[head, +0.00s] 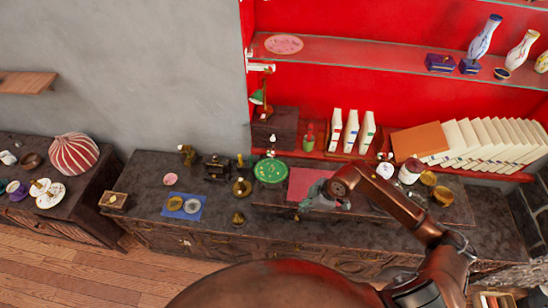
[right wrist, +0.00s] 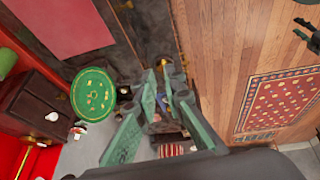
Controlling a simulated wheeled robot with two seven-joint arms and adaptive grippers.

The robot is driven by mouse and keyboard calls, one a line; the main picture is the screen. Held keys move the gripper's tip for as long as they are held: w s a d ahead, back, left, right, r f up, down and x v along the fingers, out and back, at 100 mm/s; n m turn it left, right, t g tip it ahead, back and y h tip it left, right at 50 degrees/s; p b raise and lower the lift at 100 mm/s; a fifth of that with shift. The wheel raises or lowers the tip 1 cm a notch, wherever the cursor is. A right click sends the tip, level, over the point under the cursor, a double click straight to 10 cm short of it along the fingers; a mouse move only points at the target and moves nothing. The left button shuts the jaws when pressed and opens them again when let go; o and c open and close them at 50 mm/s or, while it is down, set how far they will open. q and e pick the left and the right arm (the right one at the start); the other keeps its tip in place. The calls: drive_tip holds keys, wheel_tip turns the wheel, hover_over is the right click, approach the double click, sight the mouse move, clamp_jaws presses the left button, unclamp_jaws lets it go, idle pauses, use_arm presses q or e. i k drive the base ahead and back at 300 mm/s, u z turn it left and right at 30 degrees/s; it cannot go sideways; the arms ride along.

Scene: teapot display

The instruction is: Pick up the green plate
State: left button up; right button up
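The green plate (head: 271,171) with small yellow and light marks lies on the dark cabinet top, near the middle of the head view. It also shows whole in the right wrist view (right wrist: 93,94), left of the fingers. My right gripper (head: 310,197) is over the red mat, right of the plate and apart from it. In the right wrist view its two green fingers (right wrist: 163,84) stand apart with nothing held between them.
A red mat (head: 300,178) lies right of the plate. A brass candlestick (head: 241,187) and a dark ornate object (head: 216,167) stand left of it. Behind is a dark wooden box (head: 276,128). A blue cloth (head: 183,207) holds small dishes.

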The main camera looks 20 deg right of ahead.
sight(274, 170)
drive_tip(key=i, duration=0.9)
drive_tip(key=u, duration=0.1)
